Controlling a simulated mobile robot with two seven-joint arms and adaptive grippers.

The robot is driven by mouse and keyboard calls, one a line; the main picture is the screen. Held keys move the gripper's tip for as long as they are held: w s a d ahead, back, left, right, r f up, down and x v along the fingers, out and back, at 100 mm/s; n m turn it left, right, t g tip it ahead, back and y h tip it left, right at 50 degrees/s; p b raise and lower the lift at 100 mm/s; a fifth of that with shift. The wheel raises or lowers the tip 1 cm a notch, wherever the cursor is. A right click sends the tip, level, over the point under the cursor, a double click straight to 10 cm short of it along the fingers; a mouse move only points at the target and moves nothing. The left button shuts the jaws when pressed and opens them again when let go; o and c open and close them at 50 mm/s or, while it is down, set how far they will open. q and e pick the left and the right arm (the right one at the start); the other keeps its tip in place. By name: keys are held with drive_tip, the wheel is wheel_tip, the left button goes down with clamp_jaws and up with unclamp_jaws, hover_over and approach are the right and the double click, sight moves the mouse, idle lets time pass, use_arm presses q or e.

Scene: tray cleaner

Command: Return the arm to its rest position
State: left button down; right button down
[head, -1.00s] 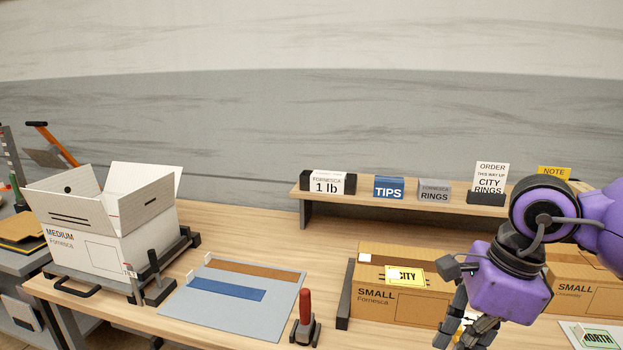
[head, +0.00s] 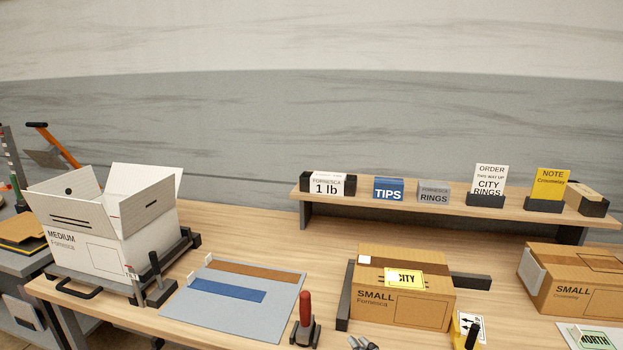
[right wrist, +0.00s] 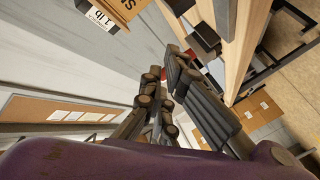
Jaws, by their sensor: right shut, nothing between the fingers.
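My right arm is almost wholly out of the head view; a small dark piece at the bottom edge (head: 362,343) looks like part of my gripper. In the right wrist view my right gripper (right wrist: 163,78) shows dark jointed fingers, shut and empty, away from the boxes. My left gripper is in neither view. The small cardboard box (head: 400,312) stands closed on the bench, with a yellow CITY label (head: 405,278) and a blank white label (head: 365,260) on its top.
An open white medium box (head: 90,253) stands at left. A second small box (head: 575,290) is at right. A raised shelf (head: 400,205) holds several cards and blocks.

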drive_tip(key=s+d+f+m+g+h, duration=0.1)
drive_tip(key=s+d+f+m+h, duration=0.1)
drive_tip(key=s+f+m, duration=0.3)
drive_tip(key=s+d+f+m+g+h, duration=0.1)
drive_tip(key=s+d+f+h, duration=0.1)
drive_tip(key=f, duration=0.5)
drive_tip(key=s+d+f+m+g+h, duration=0.1)
drive_tip(key=s+f+m, duration=0.1)
drive_tip(key=s+f, duration=0.3)
drive_tip(key=s+d+f+m+g+h, duration=0.1)
drive_tip(key=s+f, duration=0.4)
drive_tip(key=s, duration=0.7)
drive_tip(key=s+d+f+m+g, duration=0.2)
drive_tip(key=s+f+m, duration=0.1)
drive_tip(key=s, duration=0.5)
drive_tip(key=shift+s+d+f+m+g+h+p, duration=0.15)
drive_tip(key=shift+s+f+m+g+h+p, duration=0.2)
drive_tip(key=shift+f, duration=0.55)
drive_tip(key=shift+w, duration=0.1)
